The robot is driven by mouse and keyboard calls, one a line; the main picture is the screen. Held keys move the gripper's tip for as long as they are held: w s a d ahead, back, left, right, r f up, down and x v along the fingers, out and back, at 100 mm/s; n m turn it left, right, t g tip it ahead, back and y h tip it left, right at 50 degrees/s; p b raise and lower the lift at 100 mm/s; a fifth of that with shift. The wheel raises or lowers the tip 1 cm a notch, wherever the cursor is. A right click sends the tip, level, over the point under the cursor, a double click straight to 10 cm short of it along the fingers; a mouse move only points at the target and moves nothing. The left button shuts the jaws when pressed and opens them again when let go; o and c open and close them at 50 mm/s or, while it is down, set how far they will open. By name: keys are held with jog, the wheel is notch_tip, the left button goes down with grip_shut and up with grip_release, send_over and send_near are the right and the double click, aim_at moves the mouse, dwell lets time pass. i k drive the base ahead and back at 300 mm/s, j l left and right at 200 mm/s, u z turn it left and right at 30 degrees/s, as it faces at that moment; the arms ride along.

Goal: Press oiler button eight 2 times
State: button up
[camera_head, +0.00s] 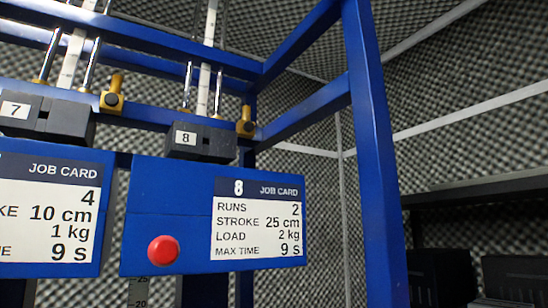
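The oiler button eight is a round red button (163,250) at the lower left of a blue panel (160,205). The panel's job card (258,218) is numbered 8 and reads runs 2, stroke 25 cm, load 2 kg, max time 9 s. Above it a dark block (201,143) carries a label 8, with a brass fitting (246,123) to its right. Nothing covers the button. My gripper is not in view.
A neighbouring blue panel (50,258) with another job card stands at the left, under a block labelled 7 (45,116). A blue frame post (376,150) rises right of panel 8. Dark shelving (480,190) stands at the far right, before foam-covered walls.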

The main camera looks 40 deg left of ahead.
aim_at(248, 127)
jog(key=u, duration=1.8)
